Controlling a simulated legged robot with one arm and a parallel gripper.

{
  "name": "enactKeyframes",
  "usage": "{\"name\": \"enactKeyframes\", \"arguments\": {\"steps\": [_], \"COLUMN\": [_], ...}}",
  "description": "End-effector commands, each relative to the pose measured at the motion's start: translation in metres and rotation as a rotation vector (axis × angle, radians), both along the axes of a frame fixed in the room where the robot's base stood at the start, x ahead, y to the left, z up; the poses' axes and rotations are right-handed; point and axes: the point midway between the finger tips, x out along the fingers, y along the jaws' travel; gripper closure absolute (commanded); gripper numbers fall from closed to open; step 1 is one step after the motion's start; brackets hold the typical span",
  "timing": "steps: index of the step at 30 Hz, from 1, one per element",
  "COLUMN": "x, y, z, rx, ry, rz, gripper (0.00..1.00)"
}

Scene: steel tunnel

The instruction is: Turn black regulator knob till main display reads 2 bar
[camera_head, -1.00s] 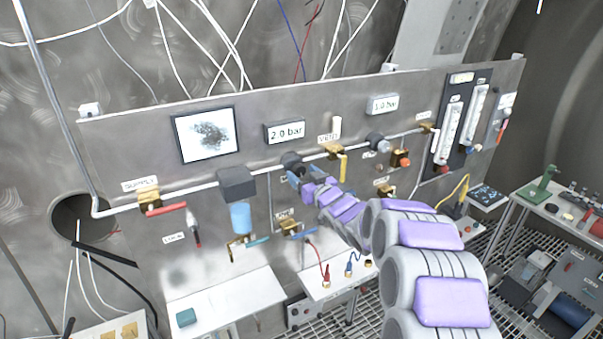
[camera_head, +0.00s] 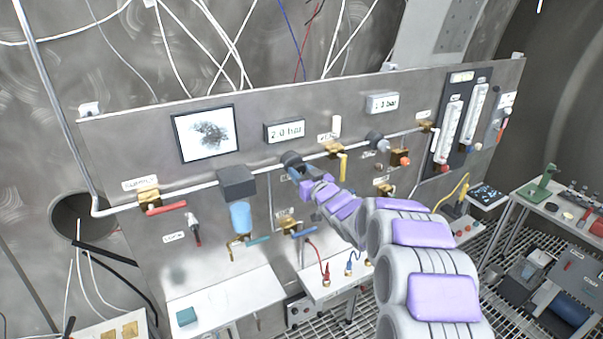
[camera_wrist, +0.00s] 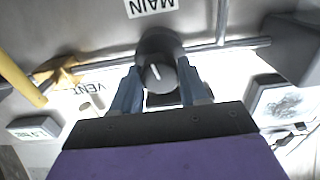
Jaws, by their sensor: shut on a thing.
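The black regulator knob (camera_head: 291,158) sits on the pipe of the grey panel, below the main display (camera_head: 284,131), which reads 2.0 bar. In the wrist view the knob (camera_wrist: 157,66) is dark and round with a white mark on its face. An upside-down MAIN label (camera_wrist: 150,7) shows above it. My gripper (camera_wrist: 160,88) has a blue-grey finger on each side of the knob and is shut on it. In the head view my gripper (camera_head: 297,172) reaches the knob from the lower right and hides part of it.
A second display (camera_head: 383,103) stands to the right, its digits blurred. A yellow-handled valve (camera_head: 342,166) is close to the right of my gripper. A grey block with a blue bowl (camera_head: 240,216) is to the left. White shelves (camera_head: 225,300) stand below.

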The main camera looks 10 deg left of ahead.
Motion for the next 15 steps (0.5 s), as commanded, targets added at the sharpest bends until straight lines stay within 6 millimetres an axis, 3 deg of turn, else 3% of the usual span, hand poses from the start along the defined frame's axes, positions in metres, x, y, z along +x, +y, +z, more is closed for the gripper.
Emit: {"name": "enactKeyframes", "arguments": {"steps": [3, 15], "x": [-0.0001, -0.0004], "y": [0.0004, 0.0010], "z": [-0.0002, 0.0017], "rx": [0.000, 0.057], "ry": [0.000, 0.039], "rz": [0.001, 0.001], "gripper": [0.87, 0.87]}}
